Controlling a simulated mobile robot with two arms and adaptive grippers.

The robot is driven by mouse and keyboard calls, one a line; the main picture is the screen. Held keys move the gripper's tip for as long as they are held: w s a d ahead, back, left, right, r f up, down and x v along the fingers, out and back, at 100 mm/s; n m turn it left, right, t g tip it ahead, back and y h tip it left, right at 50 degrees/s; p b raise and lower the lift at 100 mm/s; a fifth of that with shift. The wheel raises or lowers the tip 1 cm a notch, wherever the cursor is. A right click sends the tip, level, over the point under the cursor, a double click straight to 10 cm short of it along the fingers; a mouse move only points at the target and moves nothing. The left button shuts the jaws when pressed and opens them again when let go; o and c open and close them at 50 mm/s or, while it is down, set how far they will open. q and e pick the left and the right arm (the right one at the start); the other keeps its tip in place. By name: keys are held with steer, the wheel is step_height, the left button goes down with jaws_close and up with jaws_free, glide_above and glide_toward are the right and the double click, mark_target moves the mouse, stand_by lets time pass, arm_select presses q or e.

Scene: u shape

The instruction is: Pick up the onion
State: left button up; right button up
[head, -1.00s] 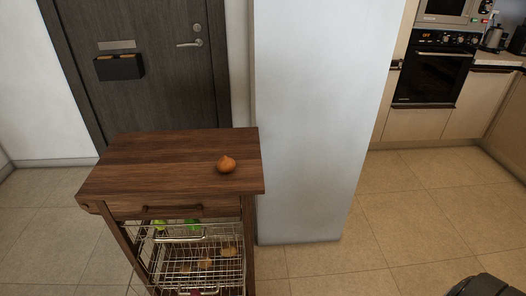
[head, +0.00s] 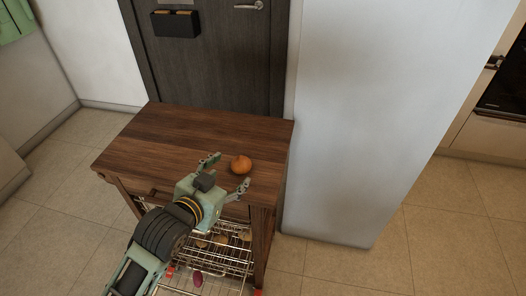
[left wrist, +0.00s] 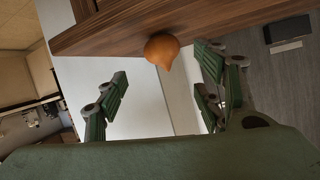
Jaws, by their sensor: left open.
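The orange-brown onion (head: 241,165) sits on the wooden top of the kitchen cart (head: 190,135), near its front right corner. My left gripper (head: 226,174) is open at the cart's front edge, with its fingers on either side of the near side of the onion. In the left wrist view the onion (left wrist: 162,49) lies ahead between the open fingers (left wrist: 165,92), apart from them. My right gripper is not in view.
A white wall or pillar (head: 370,110) stands right beside the cart. A dark door (head: 225,60) is behind it. Wire baskets (head: 225,262) with some produce hang under the top. Tiled floor (head: 345,270) is clear at the right.

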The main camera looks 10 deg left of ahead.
mark_target(238, 165)
arm_select(q)
steer(key=shift+w+d+f, duration=0.1)
steer(key=shift+w+d, duration=0.1)
steer(key=shift+w, duration=0.85)
steer(key=shift+w+f, duration=0.1)
steer(key=shift+w, duration=0.05)
steer(key=x, duration=0.4)
steer(key=shift+w+a+f+p, duration=0.1)
steer(key=shift+w+f+p, duration=0.2)
steer(key=shift+p, duration=0.1)
steer(key=shift+w+f, duration=0.1)
steer(key=shift+w, duration=0.1)
steer(key=c, duration=1.2)
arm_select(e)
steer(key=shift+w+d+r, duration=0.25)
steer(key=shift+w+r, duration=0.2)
